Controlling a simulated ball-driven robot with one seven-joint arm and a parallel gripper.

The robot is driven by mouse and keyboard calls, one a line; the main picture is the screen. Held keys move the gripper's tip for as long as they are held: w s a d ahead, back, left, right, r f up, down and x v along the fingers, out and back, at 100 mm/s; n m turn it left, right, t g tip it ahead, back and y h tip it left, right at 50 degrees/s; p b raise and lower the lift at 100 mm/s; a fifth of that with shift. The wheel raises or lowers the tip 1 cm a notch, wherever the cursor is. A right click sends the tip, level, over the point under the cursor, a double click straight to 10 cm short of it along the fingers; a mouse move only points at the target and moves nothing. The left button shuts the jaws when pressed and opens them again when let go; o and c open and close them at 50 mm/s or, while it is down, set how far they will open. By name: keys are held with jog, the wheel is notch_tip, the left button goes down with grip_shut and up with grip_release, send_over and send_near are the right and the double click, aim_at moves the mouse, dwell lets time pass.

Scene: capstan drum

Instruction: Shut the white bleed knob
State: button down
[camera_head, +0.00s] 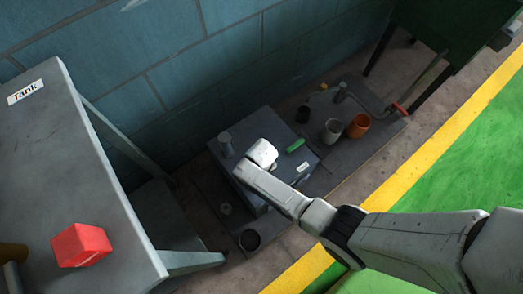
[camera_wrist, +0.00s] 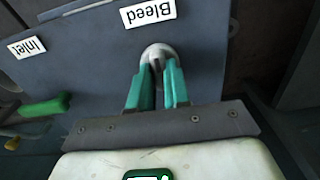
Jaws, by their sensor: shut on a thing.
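In the wrist view, the white bleed knob (camera_wrist: 158,50) is a small, round, pale grey-white knob on a dark grey panel (camera_wrist: 85,65). A white label reading "Bleed" (camera_wrist: 149,12) is just beyond it, upside down in this view. My gripper (camera_wrist: 158,70) has two teal fingers, one on each side of the knob, and is shut on it. The finger ends cover part of the knob, so its exact turn is hard to read. In the head view, my arm reaches to the grey box (camera_head: 228,163) and hides the knob and fingers.
A green handle (camera_wrist: 45,107) lies beside the "Inlet" label (camera_wrist: 27,46); the handle also shows in the head view (camera_head: 296,145). A grey cup (camera_head: 332,130) and an orange cup (camera_head: 359,125) stand behind right. A red block (camera_head: 80,245) sits on the tank table (camera_head: 75,150) at left.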

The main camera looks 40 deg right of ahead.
dwell(0.4)
jog(key=c, duration=1.1)
grip_release()
notch_tip(320, 180, up, 11)
jog(key=p, duration=0.4)
jog(key=shift+f+p, duration=0.1)
jog(key=shift+p, duration=0.2)
